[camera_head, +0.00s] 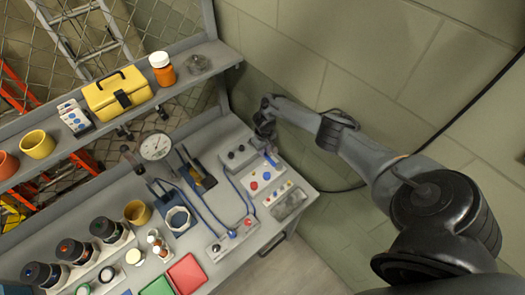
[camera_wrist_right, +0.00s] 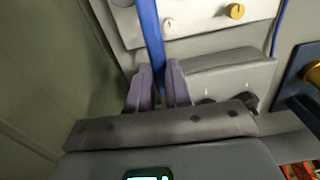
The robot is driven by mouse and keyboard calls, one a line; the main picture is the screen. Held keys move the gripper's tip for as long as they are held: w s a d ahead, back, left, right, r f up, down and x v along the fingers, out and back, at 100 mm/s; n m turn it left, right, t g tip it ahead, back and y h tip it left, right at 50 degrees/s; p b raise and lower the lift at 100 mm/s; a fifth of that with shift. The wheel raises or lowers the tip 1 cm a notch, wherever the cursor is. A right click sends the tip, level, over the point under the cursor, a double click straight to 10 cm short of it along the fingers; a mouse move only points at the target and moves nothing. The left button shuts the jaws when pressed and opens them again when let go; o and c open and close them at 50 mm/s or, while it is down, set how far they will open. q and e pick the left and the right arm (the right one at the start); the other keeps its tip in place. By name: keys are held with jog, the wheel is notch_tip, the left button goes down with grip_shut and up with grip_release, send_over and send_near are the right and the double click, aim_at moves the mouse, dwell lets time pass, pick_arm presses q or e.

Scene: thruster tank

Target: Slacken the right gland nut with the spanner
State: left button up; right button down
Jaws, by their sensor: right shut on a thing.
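My right gripper (camera_head: 266,124) is over the back right of the bench, and its fingers also show in the right wrist view (camera_wrist_right: 158,88). They are shut on a blue bar (camera_wrist_right: 151,35), which looks like the spanner's handle. The bar runs away from the fingers over a pale panel; its far end is out of the wrist view. A small blue part shows below the gripper in the head view (camera_head: 271,160). A brass round fitting (camera_wrist_right: 235,11) sits on the pale panel, right of the bar. I cannot tell which fitting is the right gland nut. My left gripper is not in view.
A pale panel with red and blue knobs (camera_head: 262,180) is close below the right gripper. A dial gauge (camera_head: 156,147) and a blue stand with a white ring (camera_head: 178,218) stand left. The shelf (camera_head: 150,103) holds a yellow toolbox (camera_head: 117,95). A wall bounds the right.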

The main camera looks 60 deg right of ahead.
dwell(0.3)
jog(key=shift+d, duration=0.15)
jog(key=shift+s+d+n, duration=0.15)
jog(key=shift+d+n, duration=0.1)
jog(key=shift+n, duration=0.25)
jog(key=shift+r+p, duration=0.6)
jog(key=shift+r, duration=0.15)
jog(key=shift+r+p, duration=0.45)
jog(key=shift+p, duration=0.05)
dwell(0.7)
